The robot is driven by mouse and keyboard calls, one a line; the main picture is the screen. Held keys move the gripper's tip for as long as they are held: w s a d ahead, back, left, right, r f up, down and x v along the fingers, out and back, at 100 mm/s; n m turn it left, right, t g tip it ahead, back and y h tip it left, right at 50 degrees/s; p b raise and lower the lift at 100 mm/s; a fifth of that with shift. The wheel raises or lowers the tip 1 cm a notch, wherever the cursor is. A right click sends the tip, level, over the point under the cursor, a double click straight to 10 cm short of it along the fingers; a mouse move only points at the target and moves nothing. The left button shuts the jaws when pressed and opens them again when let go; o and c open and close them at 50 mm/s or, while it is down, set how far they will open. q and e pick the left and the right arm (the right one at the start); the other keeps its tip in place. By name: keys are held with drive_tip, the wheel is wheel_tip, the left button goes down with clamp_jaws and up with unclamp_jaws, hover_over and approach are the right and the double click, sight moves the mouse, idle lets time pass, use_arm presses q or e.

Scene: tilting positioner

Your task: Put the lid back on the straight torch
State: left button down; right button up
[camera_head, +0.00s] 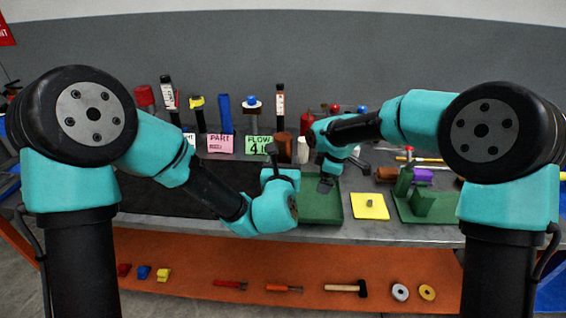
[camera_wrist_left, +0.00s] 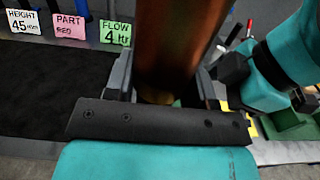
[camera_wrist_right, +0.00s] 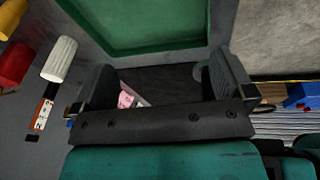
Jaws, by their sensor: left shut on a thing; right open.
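My left gripper (camera_wrist_left: 165,85) is shut on a copper-brown cylinder (camera_wrist_left: 178,40), which stands up between its fingers in the left wrist view. I cannot tell which part of the torch this is. My right gripper (camera_head: 326,185) points down, open and empty, over the green tray (camera_head: 320,212). Its spread fingers also show in the right wrist view (camera_wrist_right: 160,85). I cannot make out a separate lid.
A black mat (camera_head: 165,192) covers the left of the bench. A yellow pad (camera_head: 370,206) and a green fixture (camera_head: 432,208) lie right of the tray. A white cylinder (camera_head: 303,150), label cards and several upright items stand behind. My two wrists are close together.

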use_arm(q)
drive_tip(key=shift+r, duration=0.1)
use_arm(e)
drive_tip(key=shift+m+g+y, duration=0.4)
drive_tip(key=shift+m+g, duration=0.1)
drive_tip(key=s+d+f, duration=0.6)
drive_tip(key=s+f, duration=0.1)
drive_tip(key=shift+f, duration=0.15)
drive_tip(key=s+d+f+m, duration=0.2)
drive_tip(key=s+d+f, duration=0.4)
drive_tip(key=s, duration=0.3)
drive_tip(key=s+d+f+m, duration=0.1)
drive_tip(key=s+f+m, duration=0.6)
drive_tip(key=f, duration=0.3)
drive_tip(key=s+d+f+m, duration=0.1)
drive_tip(key=s+f+m, duration=0.5)
drive_tip(key=f+m, duration=0.2)
wheel_tip(320, 180, down, 2)
drive_tip(key=shift+s+d+f+y, duration=0.15)
drive_tip(key=shift+s+d+y, duration=0.15)
drive_tip(key=shift+s+y, duration=0.1)
